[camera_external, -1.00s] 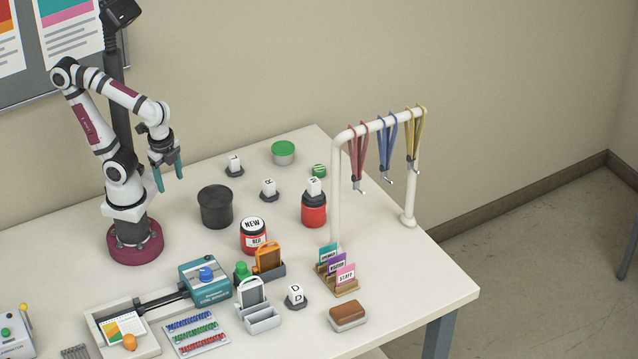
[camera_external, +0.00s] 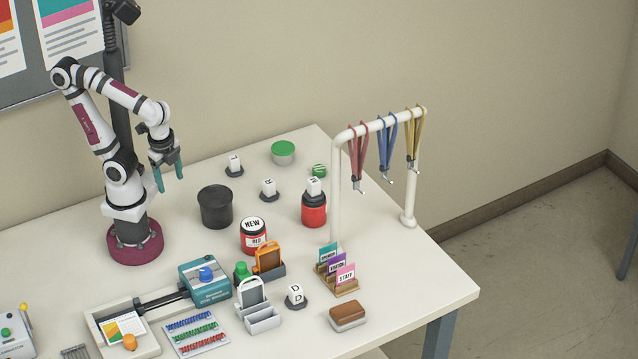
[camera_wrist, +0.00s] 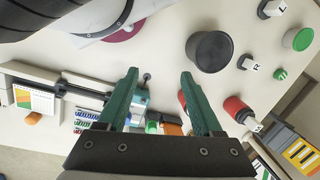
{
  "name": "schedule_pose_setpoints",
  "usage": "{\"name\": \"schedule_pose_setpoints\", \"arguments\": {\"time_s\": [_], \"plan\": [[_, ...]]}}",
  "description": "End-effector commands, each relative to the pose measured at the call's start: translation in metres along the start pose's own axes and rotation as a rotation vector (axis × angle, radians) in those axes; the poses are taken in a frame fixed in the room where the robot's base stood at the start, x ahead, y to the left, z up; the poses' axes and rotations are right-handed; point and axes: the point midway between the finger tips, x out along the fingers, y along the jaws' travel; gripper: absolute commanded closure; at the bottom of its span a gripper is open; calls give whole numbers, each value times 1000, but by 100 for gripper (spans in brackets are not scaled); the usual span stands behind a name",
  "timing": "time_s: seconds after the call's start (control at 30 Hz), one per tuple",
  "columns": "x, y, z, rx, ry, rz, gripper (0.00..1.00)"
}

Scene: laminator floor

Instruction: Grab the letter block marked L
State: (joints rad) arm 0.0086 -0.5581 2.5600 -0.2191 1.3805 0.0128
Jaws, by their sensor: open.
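A white letter block (camera_external: 234,161) sits on a dark base near the back of the table; its mark looks like an L in the wrist view (camera_wrist: 274,7) but is small. A second block (camera_external: 268,186), seemingly marked R, stands nearer the camera. A third block (camera_external: 314,185) stands on a red jar with a black lid, its letter unclear. A block marked D (camera_external: 295,292) stands near the front. My gripper (camera_external: 170,182) is open and empty, above the table at the left, apart from every block. Its teal fingers also show in the wrist view (camera_wrist: 159,73).
A black bin (camera_external: 215,207) stands between my gripper and the blocks. A green-lidded tin (camera_external: 283,152) and a small green item (camera_external: 319,171) are at the back. A red jar marked NEW (camera_external: 253,236) and a white lanyard rack (camera_external: 336,190) stand nearby.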

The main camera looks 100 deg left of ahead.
Motion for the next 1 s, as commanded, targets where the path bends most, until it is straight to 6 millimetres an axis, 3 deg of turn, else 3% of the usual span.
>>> {"name": "schedule_pose_setpoints", "arguments": {"time_s": [0.7, 0.77, 0.83, 0.93, 1.0], "plan": [[-1, -5, -2, -47, -4, -3, 28], [-3, -23, -8, -224, -20, -13, 28], [-3, -65, -17, -609, -48, -44, 28], [12, -151, -14, -1313, -81, -121, 28], [34, -208, 5, -1770, -89, -188, 28]]}}
